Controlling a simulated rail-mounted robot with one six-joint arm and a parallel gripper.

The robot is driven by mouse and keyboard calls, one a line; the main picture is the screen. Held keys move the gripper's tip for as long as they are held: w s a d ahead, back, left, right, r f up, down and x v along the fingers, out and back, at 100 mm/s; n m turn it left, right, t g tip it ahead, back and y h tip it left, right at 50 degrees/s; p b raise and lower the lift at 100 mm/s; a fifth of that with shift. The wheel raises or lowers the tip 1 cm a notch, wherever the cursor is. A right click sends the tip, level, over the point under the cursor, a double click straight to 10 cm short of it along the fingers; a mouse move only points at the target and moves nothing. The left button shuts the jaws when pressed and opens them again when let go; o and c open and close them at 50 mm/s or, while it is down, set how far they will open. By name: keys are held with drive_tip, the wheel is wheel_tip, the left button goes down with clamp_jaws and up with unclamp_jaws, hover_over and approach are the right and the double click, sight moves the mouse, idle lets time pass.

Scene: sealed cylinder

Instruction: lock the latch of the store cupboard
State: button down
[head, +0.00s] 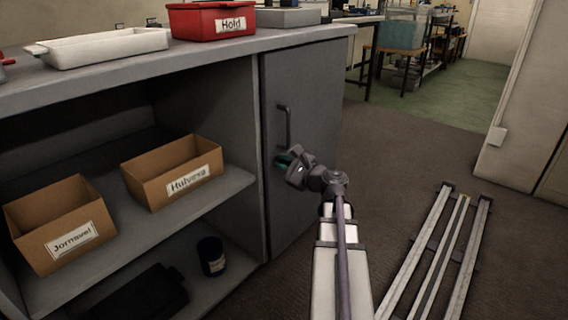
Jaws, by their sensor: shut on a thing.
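The store cupboard's grey door (305,90) is at the middle of the head view and looks closed, flush with the cupboard front. A dark upright bar handle (284,125) is on its left part. My gripper (285,161) is against the door just below the handle, near the door's left edge.
A white tray (100,47) and red "Hold" bin (212,20) stand on top. Rails (440,250) lie on the floor to the right.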

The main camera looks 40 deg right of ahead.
drive_tip(key=n, duration=0.3)
drive_tip(key=f+n+b, duration=0.1)
drive_tip(key=n, duration=0.6)
drive_tip(key=shift+a+f, duration=0.2)
drive_tip(key=shift+a, duration=0.15)
drive_tip(key=shift+n, duration=0.4)
drive_tip(key=c, duration=1.2)
unclamp_jaws()
drive_tip(key=shift+o, duration=0.2)
drive_tip(key=shift+s, duration=0.15)
drive_tip(key=s+d, duration=0.2)
drive_tip(key=s, duration=0.8)
drive_tip(key=shift+s, duration=0.25)
